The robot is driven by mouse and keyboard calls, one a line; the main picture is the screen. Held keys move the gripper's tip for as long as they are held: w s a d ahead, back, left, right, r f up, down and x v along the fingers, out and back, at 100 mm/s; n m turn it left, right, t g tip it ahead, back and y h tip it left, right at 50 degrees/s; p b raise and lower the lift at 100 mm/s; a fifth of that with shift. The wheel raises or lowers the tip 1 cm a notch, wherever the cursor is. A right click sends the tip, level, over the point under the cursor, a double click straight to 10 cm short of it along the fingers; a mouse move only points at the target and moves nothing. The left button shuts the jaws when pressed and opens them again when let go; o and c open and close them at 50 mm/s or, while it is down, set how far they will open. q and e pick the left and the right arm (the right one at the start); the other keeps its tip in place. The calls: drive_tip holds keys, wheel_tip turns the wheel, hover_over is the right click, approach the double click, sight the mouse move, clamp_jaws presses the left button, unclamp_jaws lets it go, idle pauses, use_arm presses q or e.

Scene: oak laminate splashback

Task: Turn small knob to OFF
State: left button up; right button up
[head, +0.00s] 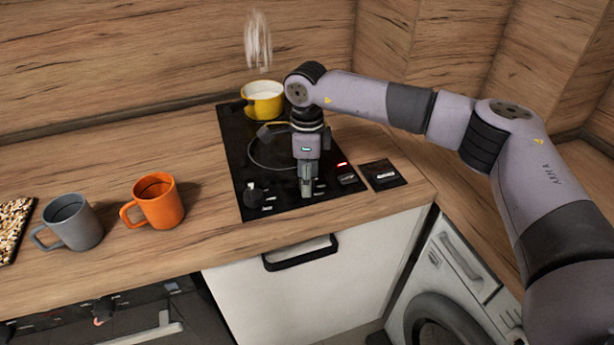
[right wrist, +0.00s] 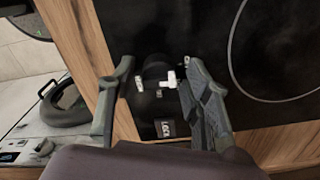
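A black cooktop (head: 236,150) is set in the wooden counter, with controls along its front edge. One dark knob (head: 253,192) stands at its front left. My right gripper (head: 306,188) points down over the front right part of the cooktop and hides what is under it in the head view. In the right wrist view my right gripper (right wrist: 158,68) has its fingers apart, with a dark round knob (right wrist: 154,70) between them near the tips. White marks surround this knob. I cannot tell whether either finger touches it. My left gripper is not in view.
A yellow pot (head: 263,101) steams at the cooktop's back left. A red light (head: 342,164) shows at the front right, beside a small black panel (head: 382,174). An orange mug (head: 158,202) and a grey mug (head: 73,222) stand on the counter at left.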

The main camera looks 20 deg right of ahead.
drive_tip(key=shift+r, duration=0.1)
wheel_tip(320, 180, up, 12)
idle(0.6)
drive_tip(key=shift+s+f, duration=0.1)
drive_tip(key=shift+f, duration=0.1)
